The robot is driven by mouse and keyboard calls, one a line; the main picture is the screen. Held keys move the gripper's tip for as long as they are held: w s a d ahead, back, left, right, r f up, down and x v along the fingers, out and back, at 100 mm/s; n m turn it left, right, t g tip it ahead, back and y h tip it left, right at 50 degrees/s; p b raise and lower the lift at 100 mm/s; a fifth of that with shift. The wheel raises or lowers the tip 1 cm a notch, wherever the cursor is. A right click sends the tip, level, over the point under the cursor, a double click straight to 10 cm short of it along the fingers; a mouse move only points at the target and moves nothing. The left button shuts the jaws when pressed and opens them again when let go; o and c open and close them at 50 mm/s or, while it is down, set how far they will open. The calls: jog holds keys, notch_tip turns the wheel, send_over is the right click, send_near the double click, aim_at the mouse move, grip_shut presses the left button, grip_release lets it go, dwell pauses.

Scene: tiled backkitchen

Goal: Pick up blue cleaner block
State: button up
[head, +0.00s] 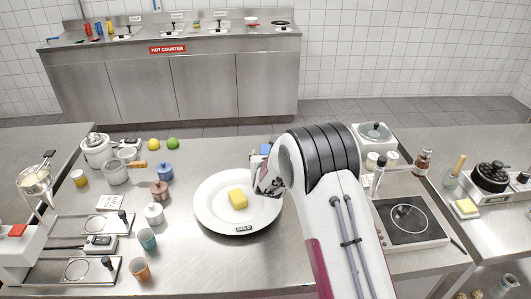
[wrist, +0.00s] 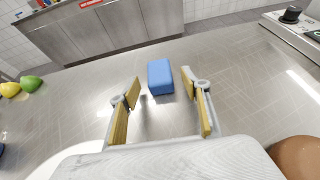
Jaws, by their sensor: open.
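The blue cleaner block (wrist: 160,76) lies on the steel counter in the wrist view, just beyond the tips of my gripper (wrist: 165,95) and roughly centred between its two fingers. My gripper is open, with nothing between its fingers. In the head view only a bit of the blue block (head: 265,149) shows behind my arm's end.
A large white plate (head: 212,216) with a yellow block (head: 237,199) on it is left of my arm. A lemon (head: 154,144) and a lime (head: 173,143) lie farther left. Pots and cups crowd the left side; a hot plate (head: 408,219) is at right.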

dwell(0.3)
jog(key=c, duration=1.2)
jog(key=shift+r, duration=0.1)
jog(key=shift+r, duration=4.95)
